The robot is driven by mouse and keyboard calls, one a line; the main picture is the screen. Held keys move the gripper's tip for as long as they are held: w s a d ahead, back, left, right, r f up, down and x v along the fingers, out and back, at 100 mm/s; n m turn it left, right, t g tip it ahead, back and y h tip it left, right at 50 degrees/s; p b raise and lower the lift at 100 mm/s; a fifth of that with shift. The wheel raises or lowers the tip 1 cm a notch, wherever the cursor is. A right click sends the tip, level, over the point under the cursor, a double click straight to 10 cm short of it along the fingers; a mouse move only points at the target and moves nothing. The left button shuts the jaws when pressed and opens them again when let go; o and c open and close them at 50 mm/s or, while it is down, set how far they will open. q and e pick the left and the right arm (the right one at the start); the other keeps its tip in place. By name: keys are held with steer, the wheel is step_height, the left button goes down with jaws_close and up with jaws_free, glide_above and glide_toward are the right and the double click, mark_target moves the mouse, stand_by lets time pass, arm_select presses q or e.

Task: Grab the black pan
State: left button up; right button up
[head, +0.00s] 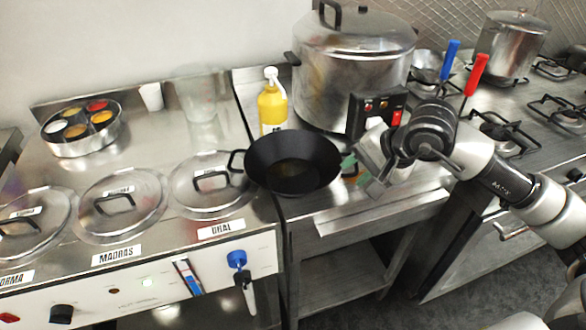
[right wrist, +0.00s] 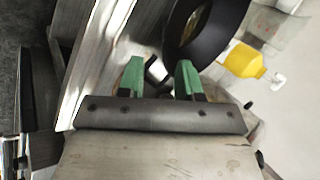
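The black pan (head: 293,160) sits on the steel counter between the lidded pots and the big steel cooker. One loop handle sticks out on its left, by the DHAL lid. My right gripper (head: 352,168) is at the pan's right side, low over the counter. In the right wrist view, the pan (right wrist: 213,30) lies just beyond the green fingertips (right wrist: 158,74). The fingers are apart, and a dark loop, apparently the pan's right handle, shows in the gap between them. I cannot tell whether they touch it. My left gripper is not in view.
A yellow bottle (head: 272,106) stands behind the pan and the big steel cooker (head: 350,70) behind my gripper. Lidded pots (head: 120,205) fill the left counter. A gas stove (head: 510,130) is at right. The counter strip in front of the pan (head: 350,205) is clear.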

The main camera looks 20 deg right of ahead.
glide_toward(317, 187)
steer(key=shift+w+f+p, duration=0.2)
steer(key=shift+f+p, duration=0.05)
steer(key=shift+f, duration=0.3)
steer(key=shift+w+f+p, duration=0.15)
steer(key=shift+f+p, duration=0.05)
steer(key=shift+f, duration=0.3)
steer(key=shift+w+a+f, duration=0.1)
steer(key=shift+w+f, duration=0.05)
steer(key=shift+w, duration=0.05)
steer(key=x, duration=0.2)
steer(key=p+x, duration=0.1)
steer(key=shift+w+a+f+p, duration=0.2)
steer(key=shift+w+p, duration=0.1)
steer(key=shift+w, duration=0.15)
steer(key=shift+w+a+f, duration=0.15)
steer(key=shift+w+f, duration=0.05)
steer(key=shift+f, duration=0.15)
jaws_close()
steer(key=shift+r, duration=0.1)
